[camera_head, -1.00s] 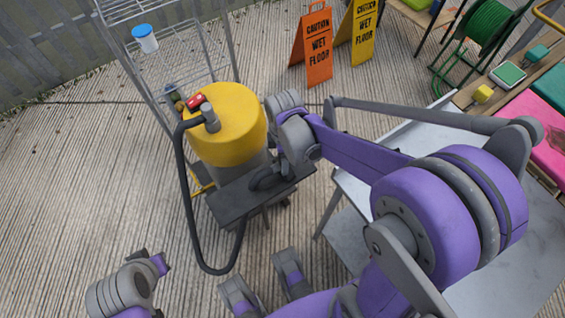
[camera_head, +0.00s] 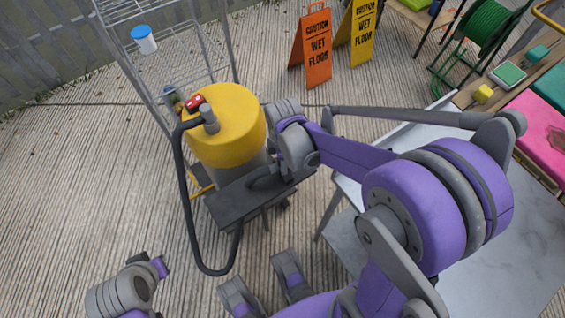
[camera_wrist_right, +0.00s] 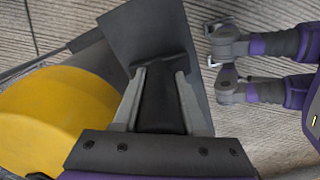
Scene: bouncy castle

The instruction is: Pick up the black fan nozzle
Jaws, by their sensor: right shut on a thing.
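The black fan nozzle (camera_wrist_right: 160,98) is between the two grey fingers of my right gripper (camera_wrist_right: 161,88) in the right wrist view, and the gripper is shut on it. In the head view my right gripper (camera_head: 268,180) is over the dark stool, mostly hidden behind my own wrist, and the nozzle is hard to make out there. I cannot tell whether the nozzle still touches the stool top. Part of my left arm shows at the lower left, but its gripper is not in view.
The dark stool (camera_head: 226,208) stands in front of a yellow-topped vacuum (camera_head: 240,125) with a black hose (camera_head: 187,225) looping to the floor. A wire rack (camera_head: 192,65) is behind. A grey table (camera_head: 350,228) is at right, and wet-floor signs (camera_head: 317,48) stand behind.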

